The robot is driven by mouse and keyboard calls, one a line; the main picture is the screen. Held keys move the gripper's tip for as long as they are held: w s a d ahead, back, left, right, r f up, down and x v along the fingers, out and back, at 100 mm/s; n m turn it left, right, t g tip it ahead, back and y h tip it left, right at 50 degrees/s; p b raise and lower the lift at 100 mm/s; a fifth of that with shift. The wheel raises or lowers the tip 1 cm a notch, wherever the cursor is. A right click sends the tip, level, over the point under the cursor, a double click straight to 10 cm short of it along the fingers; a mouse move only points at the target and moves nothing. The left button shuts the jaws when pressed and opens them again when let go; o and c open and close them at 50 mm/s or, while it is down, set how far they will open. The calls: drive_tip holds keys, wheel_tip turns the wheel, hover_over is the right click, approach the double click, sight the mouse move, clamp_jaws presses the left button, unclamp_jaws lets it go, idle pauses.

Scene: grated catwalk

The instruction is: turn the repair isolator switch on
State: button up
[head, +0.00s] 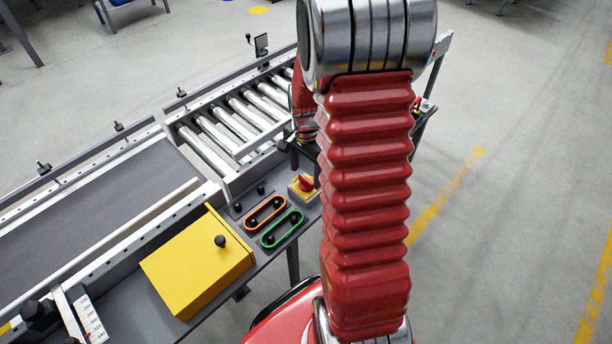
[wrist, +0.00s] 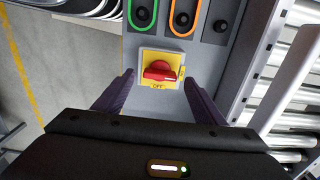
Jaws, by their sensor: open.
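The repair isolator switch is a red rotary knob (wrist: 160,71) on a yellow plate (wrist: 147,57). In the wrist view the knob's bar lies roughly crosswise, and an OFF label shows just below it. Other marks on the plate are too small to read. In the head view the red knob (head: 306,183) sits on the grey panel by the rollers, close to my red arm. My gripper (wrist: 158,78) is open and empty, its dark fingers on either side of the switch in the picture. I cannot tell how far the fingertips are from the knob.
An orange-rimmed slot (head: 264,213) and a green-rimmed slot (head: 282,228), both with black knobs, lie beside the switch. A yellow box (head: 195,265) with a black knob stands nearer. A roller conveyor (head: 235,125) and a grey belt (head: 95,220) run behind the panel.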

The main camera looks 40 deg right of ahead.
sight(306, 179)
wheel_tip(306, 179, up, 11)
drive_tip(key=shift+r, duration=0.15)
drive_tip(key=shift+n, duration=0.3)
idle(0.6)
drive_tip(key=s+a+r+n+t, duration=0.2)
drive_tip(key=s+a+r+n, duration=0.4)
drive_tip(key=a, duration=0.4)
drive_tip(key=s+a+r+n+t, duration=0.3)
drive_tip(key=s+a+r+n, duration=0.4)
drive_tip(key=a+n, duration=0.3)
drive_tip(key=shift+a+r+t, duration=0.3)
drive_tip(key=shift+a+r, duration=0.2)
drive_tip(key=shift+a, duration=0.2)
idle(0.6)
